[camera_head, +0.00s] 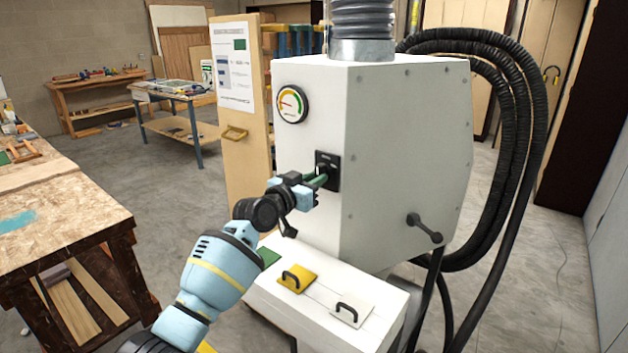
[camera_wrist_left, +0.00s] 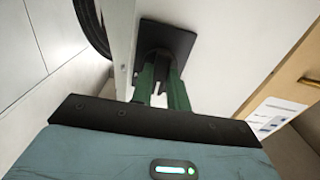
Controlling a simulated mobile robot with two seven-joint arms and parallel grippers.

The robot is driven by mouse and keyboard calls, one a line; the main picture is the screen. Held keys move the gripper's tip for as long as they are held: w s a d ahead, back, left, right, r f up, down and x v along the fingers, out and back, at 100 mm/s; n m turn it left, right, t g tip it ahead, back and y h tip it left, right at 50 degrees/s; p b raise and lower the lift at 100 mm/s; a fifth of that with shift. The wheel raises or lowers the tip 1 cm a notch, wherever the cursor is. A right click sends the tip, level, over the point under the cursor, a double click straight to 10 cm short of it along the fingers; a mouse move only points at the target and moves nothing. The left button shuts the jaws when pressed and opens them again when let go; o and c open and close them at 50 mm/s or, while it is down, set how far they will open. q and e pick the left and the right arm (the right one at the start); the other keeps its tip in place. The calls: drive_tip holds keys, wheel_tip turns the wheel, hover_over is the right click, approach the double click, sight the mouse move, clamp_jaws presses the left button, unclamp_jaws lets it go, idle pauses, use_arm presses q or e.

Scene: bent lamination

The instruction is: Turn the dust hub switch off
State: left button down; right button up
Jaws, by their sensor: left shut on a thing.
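The dust hub (camera_head: 400,150) is a large white cabinet in the middle of the head view. Its switch (camera_head: 328,170) sits on a black plate on the front face, below a round gauge. The black plate (camera_wrist_left: 166,40) also shows in the left wrist view. My left gripper (camera_head: 318,181) reaches the switch, and its green fingers (camera_wrist_left: 160,84) are shut on the dark switch part in front of the plate. The fingers hide much of the switch, so I cannot tell its position. My right gripper is not in view.
A white box (camera_head: 322,318) with yellow and white handled lids juts out below the switch, under my left arm. A wooden workbench (camera_head: 60,215) stands at the left. Black hoses (camera_head: 535,130) loop down at the right.

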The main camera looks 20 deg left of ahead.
use_arm(q)
drive_tip(key=c, duration=1.4)
unclamp_jaws()
drive_tip(key=shift+o, duration=0.2)
drive_tip(key=v, duration=0.7)
drive_tip(key=shift+s+p, duration=0.35)
drive_tip(key=shift+p, duration=0.1)
drive_tip(key=shift+a, duration=0.1)
